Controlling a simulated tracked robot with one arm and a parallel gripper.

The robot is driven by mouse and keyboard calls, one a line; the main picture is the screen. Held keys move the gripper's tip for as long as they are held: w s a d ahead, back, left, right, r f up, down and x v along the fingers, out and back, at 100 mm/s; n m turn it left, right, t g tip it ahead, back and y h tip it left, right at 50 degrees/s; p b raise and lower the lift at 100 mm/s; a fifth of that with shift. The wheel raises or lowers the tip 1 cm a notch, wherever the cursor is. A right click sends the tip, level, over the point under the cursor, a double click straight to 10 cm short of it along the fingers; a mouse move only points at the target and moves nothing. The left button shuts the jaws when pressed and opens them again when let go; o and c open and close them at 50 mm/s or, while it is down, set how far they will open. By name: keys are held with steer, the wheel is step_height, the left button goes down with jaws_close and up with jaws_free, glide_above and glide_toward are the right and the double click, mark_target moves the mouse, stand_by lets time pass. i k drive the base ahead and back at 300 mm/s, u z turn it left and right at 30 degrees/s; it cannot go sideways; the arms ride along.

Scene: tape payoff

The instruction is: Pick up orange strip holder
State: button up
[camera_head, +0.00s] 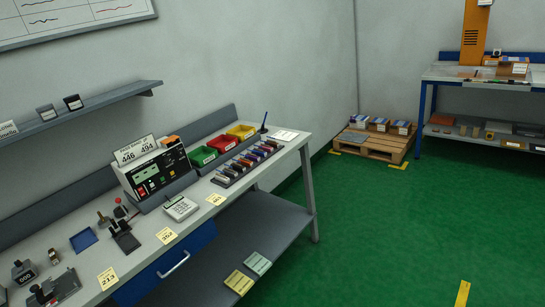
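A row of small coloured holders (250,161) sits in a dark rack on the grey bench at the left. They look red, blue, purple, dark and pale. They are too small for me to tell which one, if any, is the orange strip holder.
Green, red and yellow bins (241,131) stand behind the rack. A calculator-like device (181,208), a blue tray (83,240) and small fixtures occupy the bench. A pallet (370,146) and second table (480,73) stand farther back.

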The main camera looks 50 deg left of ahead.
mark_target(244, 161)
steer(key=u, duration=0.2)
steer(key=i, duration=1.3)
steer(key=u, duration=0.85)
steer(key=i, duration=1.75)
steer(key=u, duration=0.55)
